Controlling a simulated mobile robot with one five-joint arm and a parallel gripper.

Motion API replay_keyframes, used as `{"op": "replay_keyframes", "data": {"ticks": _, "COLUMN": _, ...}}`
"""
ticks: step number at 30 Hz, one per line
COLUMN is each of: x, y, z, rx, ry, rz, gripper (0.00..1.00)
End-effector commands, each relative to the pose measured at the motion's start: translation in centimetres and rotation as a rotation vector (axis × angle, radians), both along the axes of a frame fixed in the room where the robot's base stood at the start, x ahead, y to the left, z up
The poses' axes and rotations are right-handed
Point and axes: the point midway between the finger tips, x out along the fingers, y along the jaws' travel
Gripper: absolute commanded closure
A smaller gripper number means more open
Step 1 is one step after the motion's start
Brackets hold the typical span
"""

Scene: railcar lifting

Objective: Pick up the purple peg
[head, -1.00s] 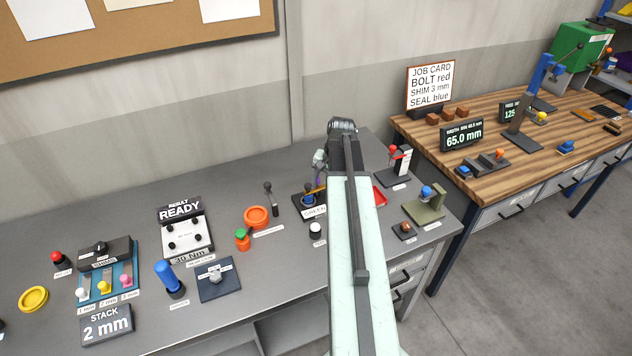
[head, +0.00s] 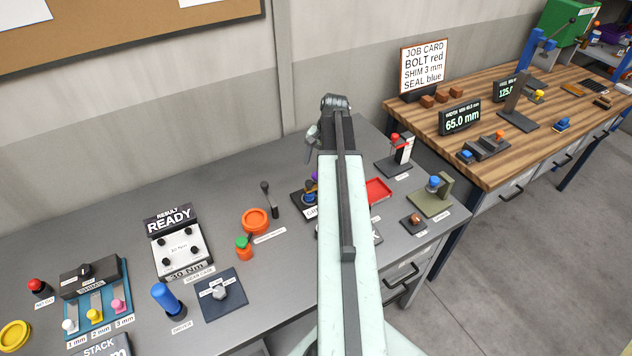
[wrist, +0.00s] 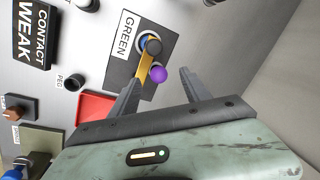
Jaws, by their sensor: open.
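The purple peg shows in the wrist view as a round purple top (wrist: 158,74). It is at the end of a yellow bar (wrist: 147,66) on a dark plate (wrist: 123,70) labelled GREEN; I cannot tell whether it is fixed to the bar. In the head view only a bit of purple (head: 314,176) shows beside my arm. My gripper (wrist: 160,78) is open and empty in the wrist view, with the purple top between the lines of its two fingers. The height gap is unclear. In the head view my arm hides most of the gripper.
A red tray (wrist: 96,108) and a small black holder (wrist: 72,82) by a PEG label are left of the gripper in the wrist view. A red-topped stand (head: 396,150) and a blue-knobbed bracket (head: 434,190) stand right of my arm. The wall backs the grey bench (head: 110,225).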

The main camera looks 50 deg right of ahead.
Motion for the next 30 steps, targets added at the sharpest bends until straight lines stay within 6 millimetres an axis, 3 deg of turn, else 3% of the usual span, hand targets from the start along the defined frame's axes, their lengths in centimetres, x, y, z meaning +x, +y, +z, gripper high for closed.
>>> {"op": "replay_keyframes", "data": {"ticks": 1, "x": 0.0, "y": -0.1, "z": -0.9, "rx": -0.001, "ry": 0.0, "rz": -0.002, "gripper": 0.44}}
{"op": "replay_keyframes", "data": {"ticks": 7, "x": 0.0, "y": -0.5, "z": -1.6, "rx": -0.001, "ry": 0.0, "rz": -0.006, "gripper": 0.44}}
{"op": "replay_keyframes", "data": {"ticks": 15, "x": 0.8, "y": -1.0, "z": -5.8, "rx": 0.0, "ry": 0.0, "rz": -0.007, "gripper": 0.44}}
{"op": "replay_keyframes", "data": {"ticks": 23, "x": 0.9, "y": -1.0, "z": -5.6, "rx": 0.0, "ry": 0.0, "rz": -0.007, "gripper": 0.44}}
{"op": "replay_keyframes", "data": {"ticks": 29, "x": 0.9, "y": -1.0, "z": -5.6, "rx": 0.0, "ry": 0.0, "rz": -0.008, "gripper": 1.0}}
{"op": "replay_keyframes", "data": {"ticks": 30, "x": 0.9, "y": -1.0, "z": -5.6, "rx": 0.0, "ry": 0.0, "rz": -0.008, "gripper": 1.0}}
